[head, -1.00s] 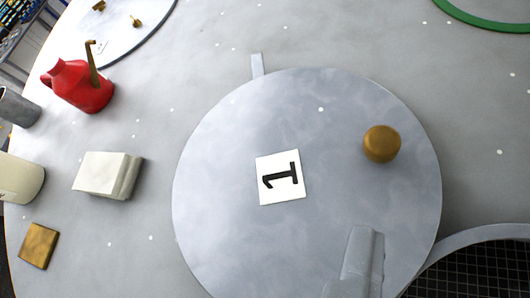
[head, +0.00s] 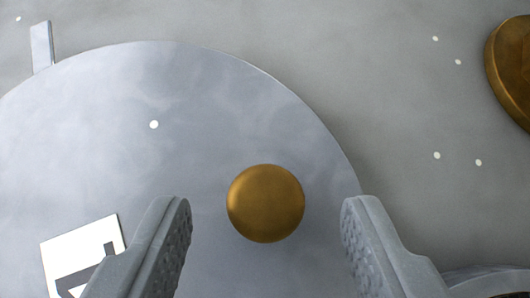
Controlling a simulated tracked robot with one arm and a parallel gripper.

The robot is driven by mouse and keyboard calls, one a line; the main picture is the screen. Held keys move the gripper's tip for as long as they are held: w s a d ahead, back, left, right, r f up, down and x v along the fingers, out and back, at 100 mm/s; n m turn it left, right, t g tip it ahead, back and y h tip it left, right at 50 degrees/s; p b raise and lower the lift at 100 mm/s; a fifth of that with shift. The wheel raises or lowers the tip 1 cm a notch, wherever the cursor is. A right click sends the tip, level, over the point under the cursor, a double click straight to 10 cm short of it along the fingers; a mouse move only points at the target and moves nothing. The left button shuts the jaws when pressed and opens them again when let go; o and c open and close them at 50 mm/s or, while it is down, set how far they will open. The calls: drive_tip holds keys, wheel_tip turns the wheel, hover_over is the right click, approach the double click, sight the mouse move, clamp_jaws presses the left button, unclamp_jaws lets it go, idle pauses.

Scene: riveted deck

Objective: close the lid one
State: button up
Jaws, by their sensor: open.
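The lid one (head: 235,105) is a round grey metal disc filling the left and middle of the head view. Its white label (head: 82,250) with a black 1 is at lower left, partly hidden by my left finger. A round brass knob (head: 265,203) stands on the lid. My gripper (head: 268,225) is open, with one finger on each side of the knob in the picture. I see gaps between the knob and both fingers. Whether the fingertips are level with the knob, I cannot tell.
A grey tab (head: 41,46) sticks out from the lid's edge at upper left. A brass round object (head: 512,70) is cut off at the right edge. A pale curved rim (head: 485,277) shows at lower right. The deck between them is clear, with small white rivets.

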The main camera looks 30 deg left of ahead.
drive_tip(key=shift+x, duration=0.8)
